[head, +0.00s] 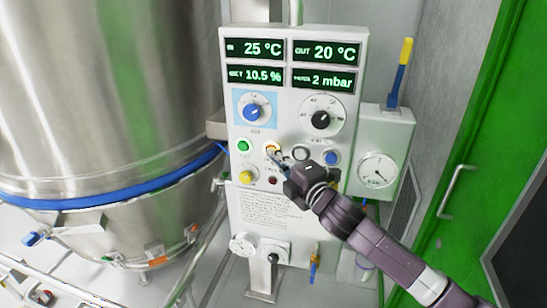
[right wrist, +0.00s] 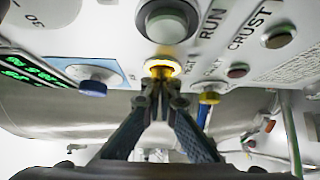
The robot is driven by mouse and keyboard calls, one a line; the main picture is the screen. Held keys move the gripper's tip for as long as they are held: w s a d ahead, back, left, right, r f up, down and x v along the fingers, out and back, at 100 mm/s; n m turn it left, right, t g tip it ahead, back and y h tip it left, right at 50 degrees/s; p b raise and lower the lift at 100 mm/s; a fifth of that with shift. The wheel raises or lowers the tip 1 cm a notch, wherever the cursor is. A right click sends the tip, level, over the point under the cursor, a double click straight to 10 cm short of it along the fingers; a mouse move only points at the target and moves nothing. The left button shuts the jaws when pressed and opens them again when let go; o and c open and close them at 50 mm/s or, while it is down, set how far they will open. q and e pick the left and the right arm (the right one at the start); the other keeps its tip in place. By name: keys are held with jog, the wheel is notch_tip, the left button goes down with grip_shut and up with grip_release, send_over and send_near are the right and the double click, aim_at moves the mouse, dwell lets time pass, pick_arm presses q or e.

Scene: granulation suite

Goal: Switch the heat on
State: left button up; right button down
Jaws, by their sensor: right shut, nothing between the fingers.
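A white control panel (head: 236,215) stands in the middle of the head view. An amber round button (head: 271,147) on it glows; it also glows in the right wrist view (right wrist: 160,68). The displays (head: 256,49) read 25 °C, 20 °C, 10.5 % and 2 mbar. My left gripper is not in view.
Beside the amber button are a green button (head: 243,146), a grey button (head: 301,152) and a blue button (head: 331,158). A blue knob (head: 254,112) and a black knob (head: 320,119) sit above, a yellow knob (head: 247,175) below. A steel vessel (head: 110,90) stands left.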

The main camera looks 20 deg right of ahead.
jog(key=s+d, duration=0.1)
jog(key=s, duration=0.6)
jog(key=shift+s+d, duration=0.35)
jog(key=shift+s, duration=0.05)
jog(key=shift+f, duration=0.15)
